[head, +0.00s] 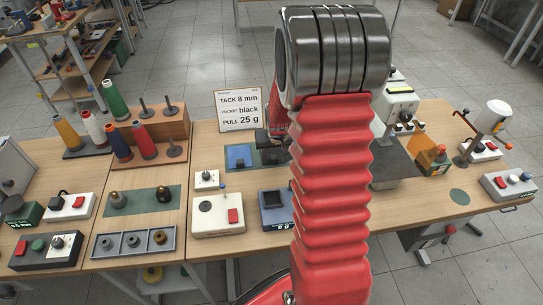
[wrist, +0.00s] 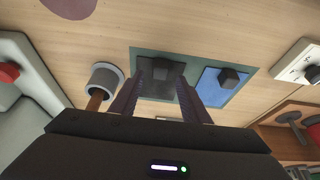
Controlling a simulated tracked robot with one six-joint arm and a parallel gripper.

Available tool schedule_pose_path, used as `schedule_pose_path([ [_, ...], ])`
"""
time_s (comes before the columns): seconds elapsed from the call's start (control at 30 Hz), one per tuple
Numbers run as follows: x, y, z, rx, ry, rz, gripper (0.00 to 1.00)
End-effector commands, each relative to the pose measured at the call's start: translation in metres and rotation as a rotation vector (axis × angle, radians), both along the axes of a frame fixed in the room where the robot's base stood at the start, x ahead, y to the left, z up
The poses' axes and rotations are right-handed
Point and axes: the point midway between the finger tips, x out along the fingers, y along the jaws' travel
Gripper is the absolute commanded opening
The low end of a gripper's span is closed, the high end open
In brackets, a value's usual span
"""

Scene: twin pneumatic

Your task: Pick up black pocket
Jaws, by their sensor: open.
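The black pocket (wrist: 158,90), a flat dark piece with a raised block on top, lies on a green mat (wrist: 149,53) in the wrist view. My gripper (wrist: 160,80) is open, with one finger on each side of the raised block. Whether the fingers touch it I cannot tell. A blue pocket (wrist: 212,93) with a dark block lies beside it on the same mat, to the right. In the head view the blue pocket (head: 238,157) shows on the mat, while my arm and gripper hide most of the black pocket's area.
In the wrist view a grey cylinder (wrist: 103,78) stands close left of the fingers, and a white box (wrist: 22,75) is farther left. Thread cones and a wooden rack (head: 165,130) stand at left.

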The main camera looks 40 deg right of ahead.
Motion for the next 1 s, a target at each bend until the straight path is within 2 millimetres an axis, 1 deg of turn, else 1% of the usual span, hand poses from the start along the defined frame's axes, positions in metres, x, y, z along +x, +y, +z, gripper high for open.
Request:
schedule_pose_path([
  [0.03, 0.0015, -0.0007, -0.0058, 0.001, 0.003, 0.0, 0.42],
  [0.2, 0.0055, -0.0026, -0.0149, 0.0, 0.001, 0.0, 0.42],
  [0.77, 0.0058, -0.003, -0.0154, 0.0, 0.0, 0.0, 0.42],
  [1.0, 0.0058, -0.0029, -0.0153, 0.0, 0.0, 0.0, 0.26],
])
